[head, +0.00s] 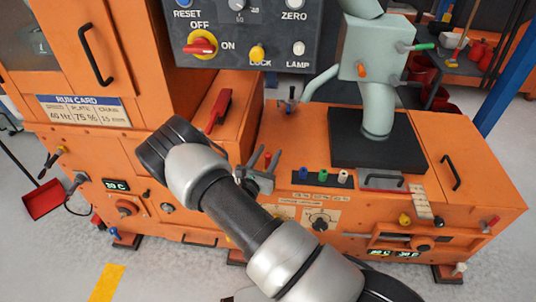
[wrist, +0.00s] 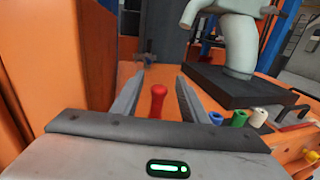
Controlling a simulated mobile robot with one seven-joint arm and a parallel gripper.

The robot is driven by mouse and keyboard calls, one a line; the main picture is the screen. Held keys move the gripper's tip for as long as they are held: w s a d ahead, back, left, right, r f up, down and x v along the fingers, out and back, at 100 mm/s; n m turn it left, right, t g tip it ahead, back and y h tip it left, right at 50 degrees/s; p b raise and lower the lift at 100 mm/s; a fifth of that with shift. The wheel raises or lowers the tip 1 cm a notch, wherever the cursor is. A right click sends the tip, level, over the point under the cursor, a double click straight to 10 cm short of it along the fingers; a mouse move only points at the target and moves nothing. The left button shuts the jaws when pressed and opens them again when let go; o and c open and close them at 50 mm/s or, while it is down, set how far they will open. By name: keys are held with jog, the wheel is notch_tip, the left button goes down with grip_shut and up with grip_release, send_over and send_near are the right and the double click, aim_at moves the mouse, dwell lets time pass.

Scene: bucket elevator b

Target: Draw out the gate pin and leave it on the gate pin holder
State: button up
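My gripper (wrist: 158,86) is open. Its two grey fingers point away over the orange machine top. A red rounded knob (wrist: 158,98) shows between the fingers, with clear gaps on both sides. In the head view my gripper (head: 257,174) is low by the machine top, and a bit of red (head: 267,160) shows at its fingers. I cannot tell for certain whether this red knob is the gate pin; its lower part is hidden by my gripper. The gate pin holder cannot be told apart with certainty.
Blue, green and white pegs (head: 323,174) stand right of my gripper. A black plate (head: 378,142) carries a grey-green spout housing (head: 375,50) with a green-handled rod (head: 420,47). A red lever (head: 219,110) and the orange cabinet (head: 95,50) are at left. The control panel (head: 248,35) is behind.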

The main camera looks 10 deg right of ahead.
jog(key=p+v, duration=0.3)
jog(key=v, duration=1.4)
jog(key=shift+s, duration=0.2)
jog(key=s+d+r+m+g+h, duration=0.2)
jog(key=d+r+m+g+h, duration=0.2)
jog(key=d+r+m+g, duration=0.65)
jog(key=s+d+r+m+g+y, duration=0.3)
jog(key=s+r+m+g+y, duration=0.3)
jog(key=s+r+m, duration=0.7)
jog(key=s+a+r+m+t+y, duration=0.2)
jog(key=r+m+t+y, duration=0.15)
jog(key=r, duration=0.25)
jog(key=s+a+r+m+t+y, duration=0.2)
jog(key=r+t+y, duration=0.2)
jog(key=r, duration=0.2)
notch_tip(320, 180, up, 24)
jog(key=p, duration=2.5)
